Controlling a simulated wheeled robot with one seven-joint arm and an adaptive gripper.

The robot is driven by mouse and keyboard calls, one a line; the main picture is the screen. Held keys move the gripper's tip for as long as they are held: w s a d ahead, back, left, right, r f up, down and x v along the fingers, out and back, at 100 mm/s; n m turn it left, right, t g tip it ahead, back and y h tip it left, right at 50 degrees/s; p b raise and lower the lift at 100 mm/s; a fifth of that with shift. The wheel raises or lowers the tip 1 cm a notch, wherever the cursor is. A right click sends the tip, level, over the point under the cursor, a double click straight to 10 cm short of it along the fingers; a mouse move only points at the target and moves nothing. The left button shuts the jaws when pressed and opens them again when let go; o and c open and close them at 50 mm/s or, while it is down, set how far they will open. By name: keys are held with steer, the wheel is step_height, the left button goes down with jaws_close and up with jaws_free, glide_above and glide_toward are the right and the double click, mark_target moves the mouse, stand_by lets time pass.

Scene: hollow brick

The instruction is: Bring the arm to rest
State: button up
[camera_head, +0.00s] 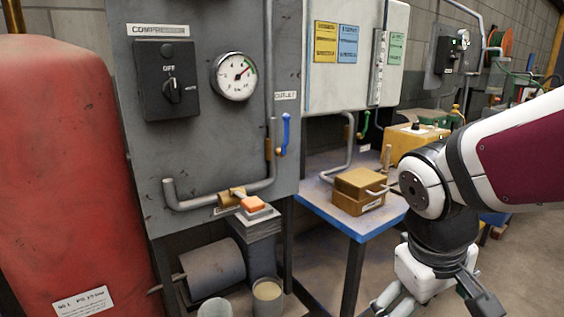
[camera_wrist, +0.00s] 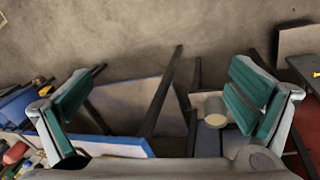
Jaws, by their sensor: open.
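My gripper (camera_head: 432,300) hangs low at the bottom right of the head view, in front of and right of the blue-edged table (camera_head: 335,218). Its lower end is partly cut off by the picture edge. In the wrist view my gripper (camera_wrist: 160,96) shows its two green-padded fingers wide apart, one at the left and one at the right. Nothing is between the pads; floor and table legs show behind them. My white and maroon arm comes in from the right side of the head view, bent downward at the wrist.
A brass-coloured box (camera_head: 358,192) stands on the table close to my arm, with a yellow case (camera_head: 415,140) behind. A grey compressor panel (camera_head: 205,110) and a red tank (camera_head: 65,170) stand left. Open floor shows at right.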

steer(key=s+a+r+m+g+y, duration=0.1)
steer(key=s+r+m, duration=0.1)
steer(key=s, duration=0.6)
steer(key=s+a+r+m+y, duration=0.1)
steer(key=s+r+y, duration=0.1)
steer(key=s, duration=0.7)
step_height(320, 180, up, 21)
steer(key=t+p, duration=0.3)
steer(key=p, duration=1.7)
steer(key=shift+w+d+r+p, duration=0.15)
steer(key=shift+w+p, duration=0.15)
steer(key=shift+w, duration=0.05)
